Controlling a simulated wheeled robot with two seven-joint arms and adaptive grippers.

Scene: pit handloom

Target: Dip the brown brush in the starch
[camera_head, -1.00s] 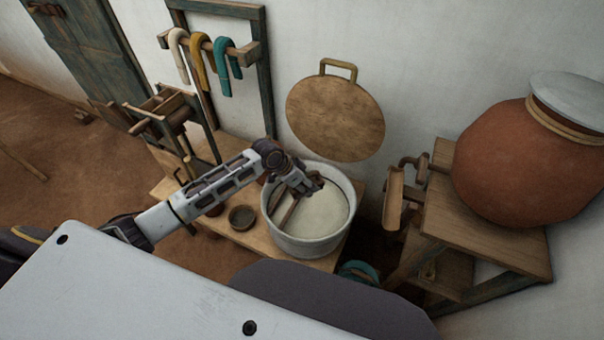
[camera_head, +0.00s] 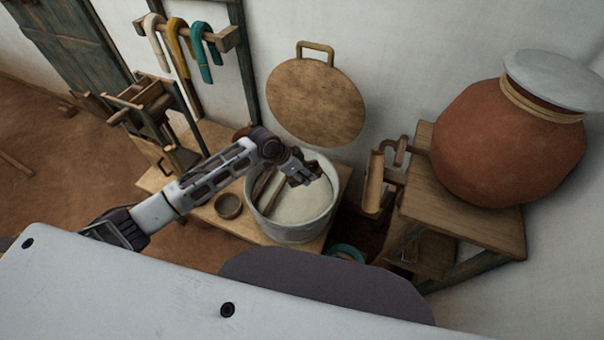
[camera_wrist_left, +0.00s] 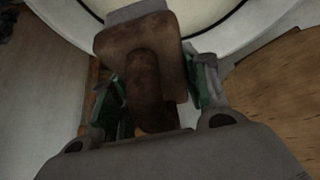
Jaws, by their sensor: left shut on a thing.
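My left gripper (camera_head: 303,178) is over the far side of a grey-white pot (camera_head: 290,234) of pale starch (camera_head: 302,205). In the left wrist view its fingers (camera_wrist_left: 157,95) are shut on the brown brush (camera_wrist_left: 140,48), gripping its handle. The brush's grey bristle end (camera_wrist_left: 138,11) points toward the pot and its starch. In the head view the gripper hides most of the brush, and I cannot tell whether the bristles touch the starch. A brown stick-like piece (camera_head: 268,192) shows at the pot's left inside. My right gripper is out of view.
The pot stands on a low wooden bench (camera_head: 208,216) with a small dark bowl (camera_head: 228,206). A round wooden lid (camera_head: 315,103) leans on the wall behind. A clay jar (camera_head: 500,145) on a wooden stand (camera_head: 470,225) is at right. Coloured hanks (camera_head: 180,48) hang at left.

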